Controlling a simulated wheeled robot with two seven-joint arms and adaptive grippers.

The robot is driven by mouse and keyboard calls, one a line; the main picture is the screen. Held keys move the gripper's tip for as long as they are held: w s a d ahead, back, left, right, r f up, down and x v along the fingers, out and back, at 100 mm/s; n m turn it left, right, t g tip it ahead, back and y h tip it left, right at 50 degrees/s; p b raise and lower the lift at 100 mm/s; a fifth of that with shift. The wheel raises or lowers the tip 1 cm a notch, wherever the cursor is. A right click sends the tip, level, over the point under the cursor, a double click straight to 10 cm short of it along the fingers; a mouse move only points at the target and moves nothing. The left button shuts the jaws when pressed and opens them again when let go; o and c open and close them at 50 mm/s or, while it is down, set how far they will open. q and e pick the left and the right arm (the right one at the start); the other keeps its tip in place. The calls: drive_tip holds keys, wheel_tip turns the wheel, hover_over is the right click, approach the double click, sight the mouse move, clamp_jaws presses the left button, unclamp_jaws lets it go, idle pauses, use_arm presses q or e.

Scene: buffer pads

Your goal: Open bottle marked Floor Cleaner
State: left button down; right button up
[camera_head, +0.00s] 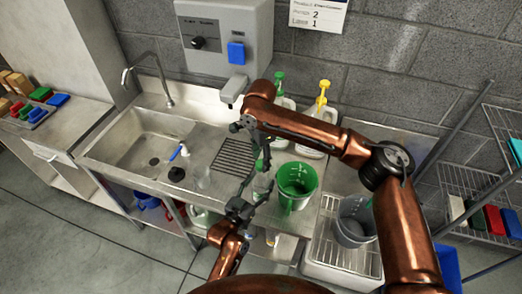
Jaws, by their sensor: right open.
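A small bottle with green on it (262,183) stands at the middle of the steel counter, left of the green jug. Its label is too small to read. My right gripper (264,153) is open and points down close above the bottle's top; I cannot tell whether it touches. My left gripper (246,207) is low beside the bottle, at the counter's front edge. Its fingers are dark and partly overlap the bottle, so its grip is unclear. Two larger jugs stand at the wall, one with a green pump (279,82) and one with a yellow pump (322,92), partly behind my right arm.
A green measuring jug (297,187) stands right of the bottle, and a grey bucket (355,222) sits on a rack at the right. A sink (140,140), a blue-handled brush (178,152) and a drain grate (234,157) are to the left. A dispenser hangs on the wall (222,35).

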drive_tip(key=shift+f, duration=0.95)
